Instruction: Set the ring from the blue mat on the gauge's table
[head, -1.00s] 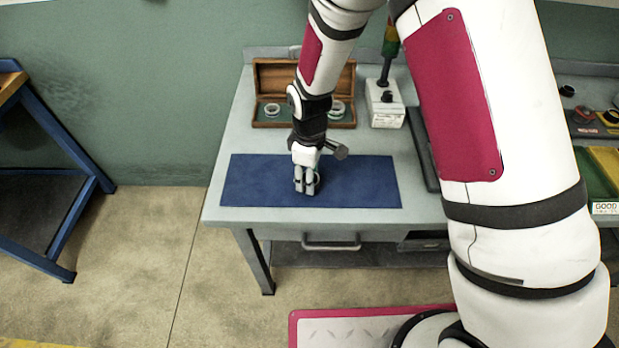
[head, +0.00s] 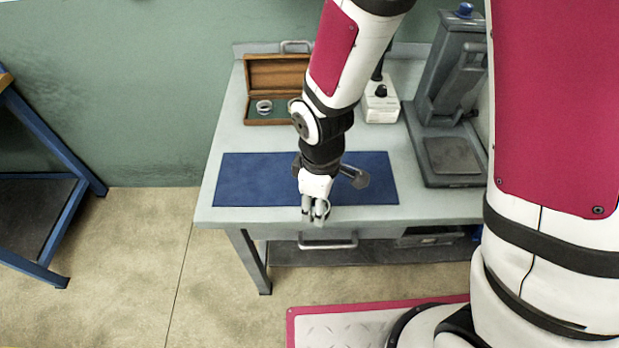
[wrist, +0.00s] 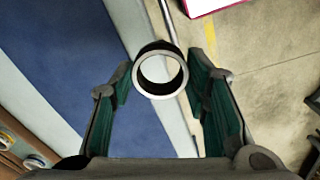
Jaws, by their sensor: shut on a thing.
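My gripper (head: 314,214) is shut on a metal ring (wrist: 160,93), which sits between the green-padded fingers with its bore facing the wrist camera. In the head view the gripper points down over the bench's front edge, and the ring shows only in part at the fingertips. The blue mat (head: 250,180) lies on the bench behind the gripper; no other ring shows on its visible part. A dark grey stand with a flat square plate (head: 450,155), apparently the gauge and its table, stands at the right; the plate looks empty.
An open wooden box (head: 277,75) with a ring (head: 264,107) inside stands at the back of the bench (head: 225,140). A white-based device (head: 381,105) stands between box and stand. My arm hides part of the box and the bench's right side.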

